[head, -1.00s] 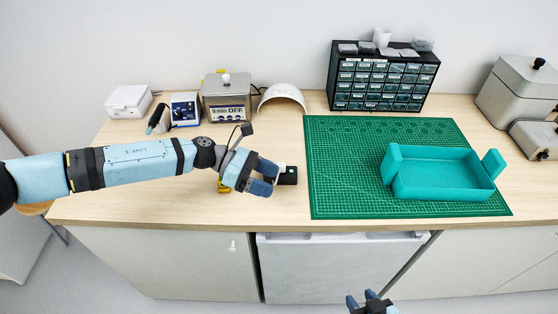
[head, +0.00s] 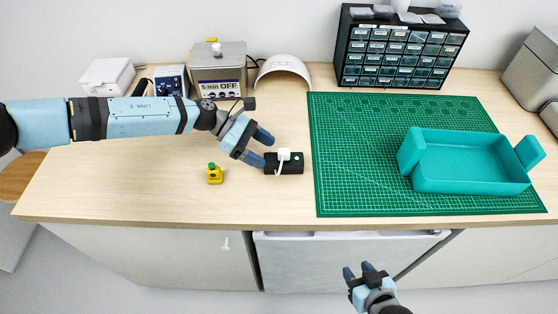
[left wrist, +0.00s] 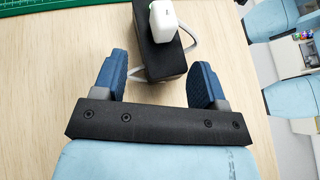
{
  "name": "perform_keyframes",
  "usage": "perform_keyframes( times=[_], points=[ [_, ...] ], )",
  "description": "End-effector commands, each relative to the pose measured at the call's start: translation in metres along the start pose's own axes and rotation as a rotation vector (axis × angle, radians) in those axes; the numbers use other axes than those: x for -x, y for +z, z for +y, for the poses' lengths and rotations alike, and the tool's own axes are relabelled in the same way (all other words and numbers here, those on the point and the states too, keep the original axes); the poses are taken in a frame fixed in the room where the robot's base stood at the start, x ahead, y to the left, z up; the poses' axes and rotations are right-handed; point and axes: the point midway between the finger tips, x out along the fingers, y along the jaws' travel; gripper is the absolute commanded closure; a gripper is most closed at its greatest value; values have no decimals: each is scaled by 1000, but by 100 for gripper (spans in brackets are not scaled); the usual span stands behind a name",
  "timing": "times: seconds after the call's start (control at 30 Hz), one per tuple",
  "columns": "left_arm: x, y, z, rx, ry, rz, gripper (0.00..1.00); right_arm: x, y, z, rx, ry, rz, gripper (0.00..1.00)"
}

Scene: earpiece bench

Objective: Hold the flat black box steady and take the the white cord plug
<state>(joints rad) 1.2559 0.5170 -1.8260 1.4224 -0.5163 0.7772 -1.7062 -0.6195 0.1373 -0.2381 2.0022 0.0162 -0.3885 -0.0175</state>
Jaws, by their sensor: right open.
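The flat black box (head: 284,168) lies on the bench just left of the green mat. The white cord plug (head: 283,153) sits on top of the box, with a white cord looping down over its front. My left gripper (head: 261,148) is open at the box's left end. In the left wrist view the box (left wrist: 168,62) is upper centre with the plug (left wrist: 162,20) on it. My right gripper (head: 358,269) is open and empty, in front of the bench.
A small yellow object with a green top (head: 214,174) stands left of the box. The green mat (head: 350,180) carries a teal tray (head: 470,187). A drawer cabinet (head: 400,52), a grey machine (head: 218,75) and a white arch (head: 283,68) stand behind.

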Motion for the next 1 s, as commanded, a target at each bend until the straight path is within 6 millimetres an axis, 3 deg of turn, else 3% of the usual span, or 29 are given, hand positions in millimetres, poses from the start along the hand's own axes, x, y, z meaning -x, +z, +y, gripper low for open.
perform_keyframes(
  times=[0.1, 0.3, 0.77, 0.87, 1.0],
  points=[
    [-21, -4, -2, 1, -4, 0, 35, -6, 6, 2, -1, 3, 2, 57],
    [-40, -3, -1, 1, -3, -1, 35, -11, 12, 5, -9, 5, -10, 57],
    [-47, -1, -2, 1, -3, 0, 35, -12, 9, 2, -18, 2, -8, 57],
    [-47, -1, -2, 1, -3, 0, 55, -12, 9, 2, -18, 1, -7, 57],
    [-47, 0, -1, 1, -3, 0, 56, -12, 8, 1, -18, 0, -7, 57]
  ],
)
